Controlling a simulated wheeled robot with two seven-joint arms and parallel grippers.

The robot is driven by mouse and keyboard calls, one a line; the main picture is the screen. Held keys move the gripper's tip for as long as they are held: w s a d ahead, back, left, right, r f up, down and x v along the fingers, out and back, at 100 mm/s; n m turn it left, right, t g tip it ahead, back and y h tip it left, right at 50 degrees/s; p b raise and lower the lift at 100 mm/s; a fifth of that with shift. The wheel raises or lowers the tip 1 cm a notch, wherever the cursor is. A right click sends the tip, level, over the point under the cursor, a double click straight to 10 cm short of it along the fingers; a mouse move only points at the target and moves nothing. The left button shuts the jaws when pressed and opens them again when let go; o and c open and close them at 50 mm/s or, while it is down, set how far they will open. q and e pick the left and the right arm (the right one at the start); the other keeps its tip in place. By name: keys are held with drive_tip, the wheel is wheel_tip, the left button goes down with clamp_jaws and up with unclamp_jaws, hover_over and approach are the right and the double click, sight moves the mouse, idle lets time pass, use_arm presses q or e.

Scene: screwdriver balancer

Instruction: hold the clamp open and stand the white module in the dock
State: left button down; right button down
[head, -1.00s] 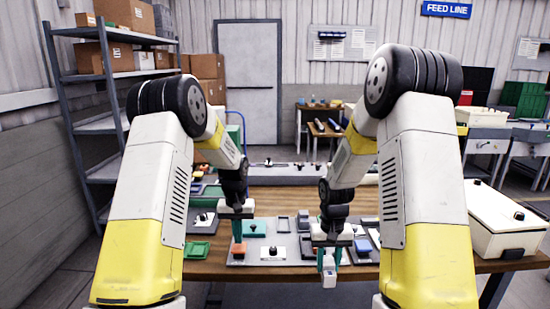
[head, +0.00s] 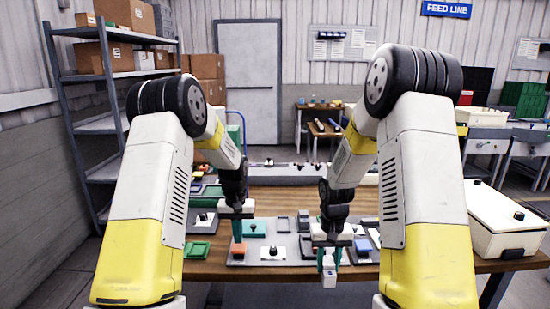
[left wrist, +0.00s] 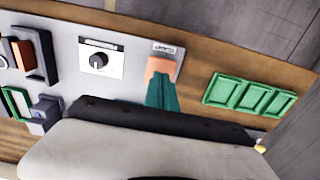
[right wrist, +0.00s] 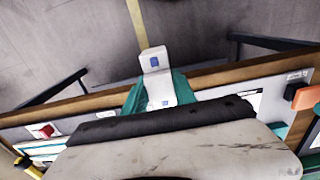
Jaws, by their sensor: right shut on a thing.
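The white module (head: 329,279) is held by my right gripper (head: 330,261) in front of the table's near edge. In the right wrist view the module (right wrist: 154,62) is a pale block with blue marks, between the teal fingers. My left gripper (head: 237,233) is over the grey panel at an orange block (head: 238,248), probably the clamp's lever. In the left wrist view its teal fingers (left wrist: 162,82) are together, their tips at the orange block (left wrist: 161,66); I cannot tell whether they press it. I cannot make out the dock for certain.
The grey panel (left wrist: 110,83) carries a white plate with a black knob (left wrist: 98,60). A green tray (left wrist: 250,95) lies beside the panel. A large white case (head: 497,225) sits at the table's right end. Open floor lies below the module.

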use_arm(q)
drive_tip(key=shift+f, duration=0.15)
drive_tip(key=shift+f, duration=1.15)
use_arm(e)
drive_tip(key=shift+w+a+r, duration=0.25)
drive_tip(key=shift+w+a, duration=0.3)
drive_tip(key=shift+w, duration=1.75)
drive_tip(key=shift+w+a+r, duration=0.2)
drive_tip(key=shift+w+a, duration=0.4)
drive_tip(key=shift+w, duration=1.75)
drive_tip(key=shift+w+a+r, duration=0.25)
drive_tip(key=shift+w+a, duration=0.3)
drive_tip(key=shift+w, duration=1.75)
drive_tip(key=shift+f, duration=1.2)
drive_tip(key=c, duration=0.9)
unclamp_jaws()
